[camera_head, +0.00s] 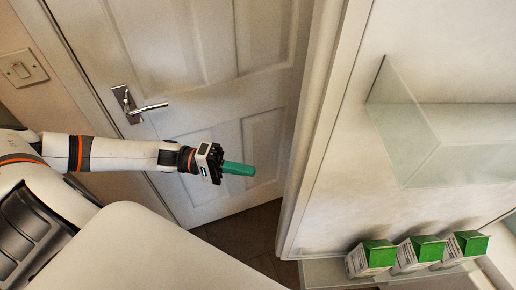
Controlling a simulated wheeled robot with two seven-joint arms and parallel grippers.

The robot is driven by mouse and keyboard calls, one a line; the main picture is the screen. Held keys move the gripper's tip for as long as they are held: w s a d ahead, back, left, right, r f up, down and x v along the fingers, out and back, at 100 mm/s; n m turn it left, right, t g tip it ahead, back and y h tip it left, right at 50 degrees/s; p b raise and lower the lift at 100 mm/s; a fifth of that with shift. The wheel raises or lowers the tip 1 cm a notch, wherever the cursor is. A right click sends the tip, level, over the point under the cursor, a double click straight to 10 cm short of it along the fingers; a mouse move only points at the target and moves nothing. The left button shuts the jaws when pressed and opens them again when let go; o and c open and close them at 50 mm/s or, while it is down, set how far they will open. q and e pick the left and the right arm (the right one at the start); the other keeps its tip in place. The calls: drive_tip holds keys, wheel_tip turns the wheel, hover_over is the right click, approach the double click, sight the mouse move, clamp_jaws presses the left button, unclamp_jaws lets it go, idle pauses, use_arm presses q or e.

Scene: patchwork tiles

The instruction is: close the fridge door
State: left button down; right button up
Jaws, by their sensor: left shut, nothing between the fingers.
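My left arm comes in from the left, and its gripper (240,169), with teal fingers, is shut and empty. It points right, in front of a white panelled door with a lever handle (139,105), with no clear contact. My right gripper is not in view.
Several green-topped white boxes (418,253) stand in a row on a clear ledge at the lower right. A light switch (22,69) is on the wall at the far left. Dark floor (240,235) shows below the gripper.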

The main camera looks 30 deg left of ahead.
use_arm(q)
drive_tip(key=d+p, duration=0.4)
drive_tip(key=d, duration=0.6)
drive_tip(key=shift+s+d+p, duration=0.15)
drive_tip(key=shift+s+p, duration=0.1)
drive_tip(key=shift+p, duration=0.1)
drive_tip(key=shift+w, duration=0.1)
